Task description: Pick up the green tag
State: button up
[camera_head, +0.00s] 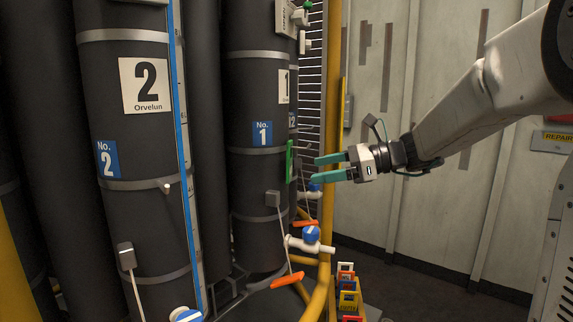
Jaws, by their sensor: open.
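The green tag (289,161) is a narrow upright green strip at the right side of the dark cylinder marked No. 1 (252,195). My gripper (316,168) has teal fingers and comes in from the right. Its fingers are open, one above the other, and point left at the tag. In the picture a small gap shows between the fingertips and the tag. Nothing shows between the fingers. How far the tag is from the fingers in depth, I cannot tell.
The cylinder marked No. 2 (140,220) stands at the left. A yellow post (333,95) rises behind my gripper. Below are a blue-handled valve (311,236) and orange handles (287,281). Several coloured tags (347,292) stand low at the right. A pale wall (390,200) lies behind.

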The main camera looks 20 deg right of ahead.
aim_at(291, 160)
jog(key=w+a, duration=0.1)
jog(key=w, duration=0.1)
jog(key=w+a+m+t, duration=0.1)
jog(key=w, duration=0.1)
jog(key=w+a+m, duration=0.1)
jog(key=w+a, duration=0.1)
jog(key=w, duration=0.1)
jog(key=shift+f, duration=0.4)
jog(key=c, duration=1.1)
jog(key=shift+r, duration=0.6)
jog(key=shift+c, duration=0.2)
jog(key=shift+s+d+r, duration=0.15)
jog(key=shift+d+r, duration=0.05)
jog(key=shift+d, duration=0.05)
jog(key=f+v, duration=0.3)
jog(key=v, duration=1.4)
jog(key=shift+s+d+f, duration=0.25)
jog(key=shift+d, duration=0.1)
